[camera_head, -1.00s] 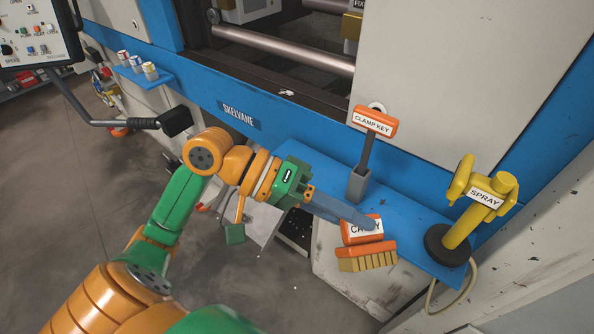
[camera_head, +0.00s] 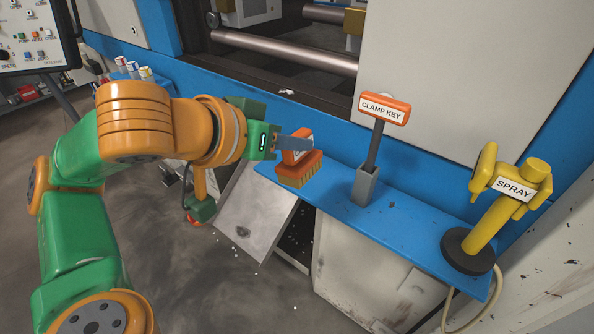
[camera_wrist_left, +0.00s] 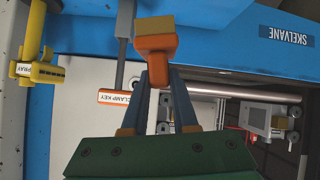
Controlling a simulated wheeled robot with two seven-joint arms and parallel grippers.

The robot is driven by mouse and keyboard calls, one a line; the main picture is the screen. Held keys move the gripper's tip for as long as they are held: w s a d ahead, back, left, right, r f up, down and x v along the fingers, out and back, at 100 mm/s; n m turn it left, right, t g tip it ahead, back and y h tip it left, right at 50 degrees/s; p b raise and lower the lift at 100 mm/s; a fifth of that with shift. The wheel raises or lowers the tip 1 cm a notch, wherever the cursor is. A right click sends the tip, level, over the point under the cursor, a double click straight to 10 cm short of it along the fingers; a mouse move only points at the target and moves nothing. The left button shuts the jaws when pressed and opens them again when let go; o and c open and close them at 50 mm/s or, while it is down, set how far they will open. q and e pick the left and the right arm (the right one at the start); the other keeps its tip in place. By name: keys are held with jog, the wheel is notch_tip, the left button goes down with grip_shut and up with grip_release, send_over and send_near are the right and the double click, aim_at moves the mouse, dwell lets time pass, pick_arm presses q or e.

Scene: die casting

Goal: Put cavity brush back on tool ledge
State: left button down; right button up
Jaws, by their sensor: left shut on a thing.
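The cavity brush (camera_head: 299,170) has an orange body, a partly hidden white label and tan bristles pointing down. My left gripper (camera_head: 299,146) is shut on its upper part, at the left end of the blue tool ledge (camera_head: 330,192). In the head view the bristles overlap the ledge's left end; whether they touch it I cannot tell. In the left wrist view the brush (camera_wrist_left: 156,45) sits between the fingertips, bristles toward the picture's top. My right gripper is not in view.
The orange clamp key (camera_head: 384,107) stands upright in a grey holder (camera_head: 364,186) mid-ledge. The yellow spray tool (camera_head: 480,221) stands on a dark base at the ledge's right end. A tilted grey chute (camera_head: 255,215) lies below left. The ledge is clear between brush and holder.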

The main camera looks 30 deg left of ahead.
pick_arm(q)
jog(key=s+a+r+n+y+b, duration=0.1)
jog(key=s+a+n+y+b, duration=0.1)
jog(key=a+y, duration=0.3)
jog(key=d+f+p+x, duration=0.1)
jog(key=p+x, duration=0.2)
jog(key=x, duration=0.3)
jog(key=d+f+p+x, duration=0.1)
jog(key=p+x, duration=0.2)
jog(key=x, duration=0.3)
jog(key=d+f+p+x, duration=0.1)
jog(key=p+x, duration=0.2)
jog(key=x, duration=0.2)
jog(key=shift+a+f, duration=0.1)
jog(key=shift+f, duration=0.05)
jog(key=shift+s+f, duration=0.1)
jog(key=shift+f, duration=0.2)
jog(key=shift+s, duration=0.1)
jog(key=c, duration=0.7)
grip_release()
jog(key=shift+f, duration=0.1)
